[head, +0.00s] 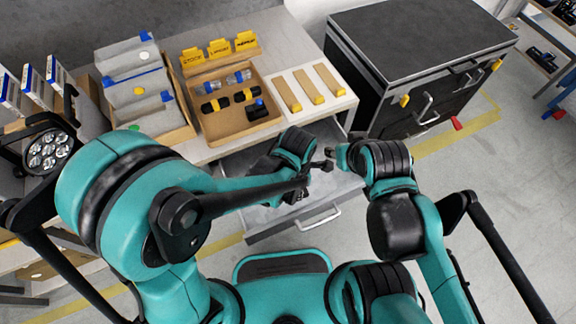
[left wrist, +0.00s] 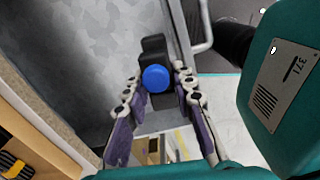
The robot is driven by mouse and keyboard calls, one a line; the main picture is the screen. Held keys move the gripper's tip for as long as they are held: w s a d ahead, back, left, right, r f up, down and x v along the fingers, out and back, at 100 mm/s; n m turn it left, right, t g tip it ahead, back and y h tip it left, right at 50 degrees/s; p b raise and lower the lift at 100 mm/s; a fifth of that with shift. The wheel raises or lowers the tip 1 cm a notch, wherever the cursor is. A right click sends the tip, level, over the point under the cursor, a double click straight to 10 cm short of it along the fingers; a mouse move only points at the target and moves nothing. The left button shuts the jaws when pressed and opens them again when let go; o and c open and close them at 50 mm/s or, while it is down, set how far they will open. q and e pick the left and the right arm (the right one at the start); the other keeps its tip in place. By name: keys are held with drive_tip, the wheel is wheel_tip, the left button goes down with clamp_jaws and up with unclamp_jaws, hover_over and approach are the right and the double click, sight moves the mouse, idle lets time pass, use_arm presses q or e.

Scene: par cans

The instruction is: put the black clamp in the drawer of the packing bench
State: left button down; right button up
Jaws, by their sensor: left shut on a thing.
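The black clamp (left wrist: 152,48) with a round blue knob sits between the fingers of my left gripper (left wrist: 157,80) in the left wrist view, and the gripper is shut on it. The grey inside of the open drawer (head: 262,222) lies beneath the clamp. Whether the clamp touches the drawer floor I cannot tell. In the head view my left wrist and arm cover much of the drawer, and the clamp is not clear there. My right gripper (head: 327,160) is over the drawer's right side, small and partly hidden, so its jaws are unclear.
The packing bench (head: 222,151) carries a cardboard tray (head: 232,128) of several small parts, a rack of grey packets (head: 140,95) and a white board with wooden strips (head: 297,98). A black cabinet (head: 425,60) stands close on the right. A round lamp (head: 48,150) is at left.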

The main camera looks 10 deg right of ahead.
use_arm(q)
drive_tip(key=shift+n, duration=0.7)
drive_tip(key=w+a+f+b, duration=0.2)
drive_tip(key=w+a+f, duration=0.1)
drive_tip(key=w+a+f+b, duration=0.3)
drive_tip(key=f, duration=0.1)
drive_tip(key=shift+w+a+f, duration=0.3)
drive_tip(key=shift+w, duration=0.1)
wheel_tip(320, 180, down, 4)
drive_tip(key=b, duration=0.3)
drive_tip(key=shift+r, duration=0.1)
drive_tip(key=c, duration=1.3)
unclamp_jaws()
drive_tip(key=shift+o, duration=0.2)
